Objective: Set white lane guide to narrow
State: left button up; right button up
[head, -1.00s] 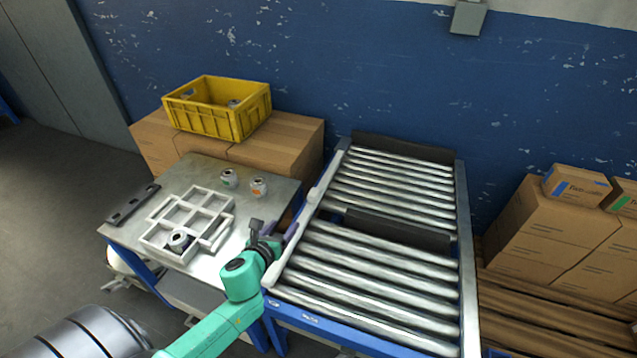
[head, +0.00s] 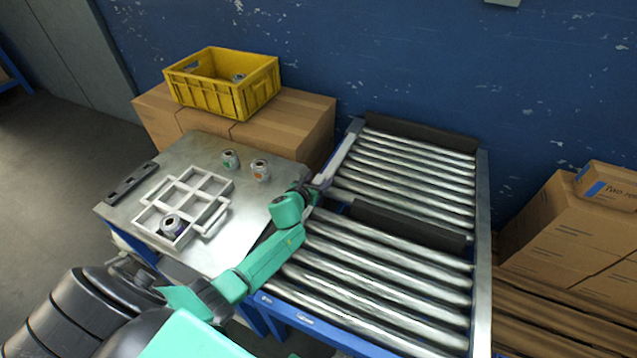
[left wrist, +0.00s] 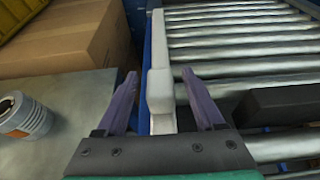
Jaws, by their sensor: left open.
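The white lane guide (head: 341,156) is a long pale bar along the left side of the roller conveyor. In the left wrist view the guide (left wrist: 160,60) runs away from me, with a thicker block at its near end. My left gripper (head: 320,188) is at the guide, partly hiding it in the head view. In the left wrist view the open purple fingers (left wrist: 161,76) stand on either side of the thick block, with a gap visible on both sides. My right gripper is not in view.
The roller conveyor (head: 385,262) has black crossbars (head: 408,222). A metal table (head: 250,225) at the left holds a white divided tray (head: 196,184), several cans and a dark bar (head: 131,183). A yellow crate (head: 224,85) sits on cardboard boxes (head: 275,130) behind.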

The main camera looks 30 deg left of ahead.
pick_arm(q)
jog(key=shift+w, duration=0.2)
grip_shut()
dwell(1.3)
